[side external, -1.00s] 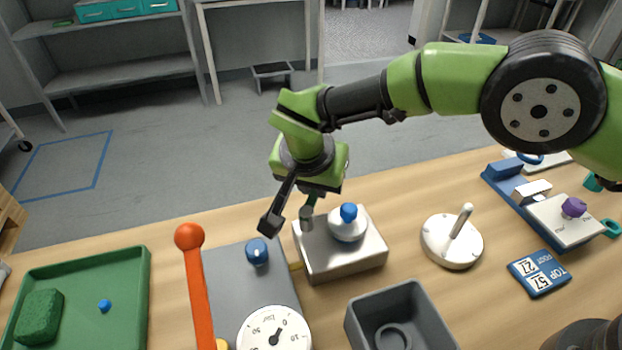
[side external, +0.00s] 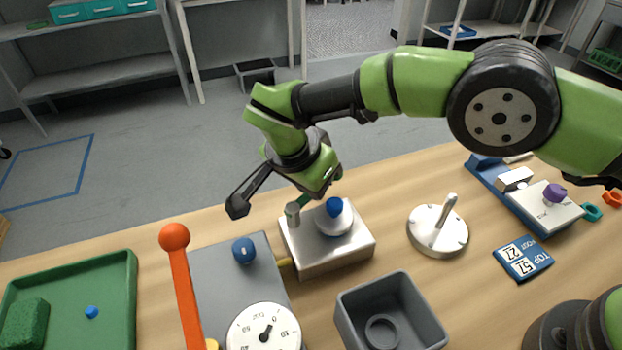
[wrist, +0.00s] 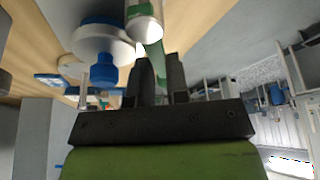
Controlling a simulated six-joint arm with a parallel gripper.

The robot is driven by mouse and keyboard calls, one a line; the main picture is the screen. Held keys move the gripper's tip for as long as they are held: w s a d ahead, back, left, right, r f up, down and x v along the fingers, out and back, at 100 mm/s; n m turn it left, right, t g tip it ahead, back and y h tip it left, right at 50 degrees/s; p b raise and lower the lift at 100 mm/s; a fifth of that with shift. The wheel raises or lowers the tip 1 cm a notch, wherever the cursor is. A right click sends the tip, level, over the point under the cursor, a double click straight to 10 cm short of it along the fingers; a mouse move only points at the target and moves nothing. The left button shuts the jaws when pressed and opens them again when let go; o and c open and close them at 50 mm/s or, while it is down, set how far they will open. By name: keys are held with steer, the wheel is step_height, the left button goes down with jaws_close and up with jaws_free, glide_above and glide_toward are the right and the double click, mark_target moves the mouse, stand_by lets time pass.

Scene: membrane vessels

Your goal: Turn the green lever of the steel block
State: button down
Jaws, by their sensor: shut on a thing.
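The steel block (side external: 327,254) sits on the wooden table in the side view. On its left top corner stands a short metal post (side external: 293,212), and the green lever (side external: 303,201) sticks out of it towards my gripper. My gripper (side external: 316,193) is tilted over the block and shut on the lever; the green hand largely hides its fingertips there. In the wrist view, the green lever (wrist: 155,56) runs from the pale post (wrist: 145,24) down between the two dark fingers (wrist: 161,78). A blue knob (side external: 335,208) on a white dome stands right beside the lever.
A grey panel with a blue knob (side external: 243,250), a white dial (side external: 264,333) and an orange ball-ended lever (side external: 182,285) stands left of the block. A grey box (side external: 416,308) is in front, and a white joystick base (side external: 438,241) stands right.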

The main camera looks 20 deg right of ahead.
steer(key=c, duration=1.1)
jaws_free()
steer(key=v, duration=1)
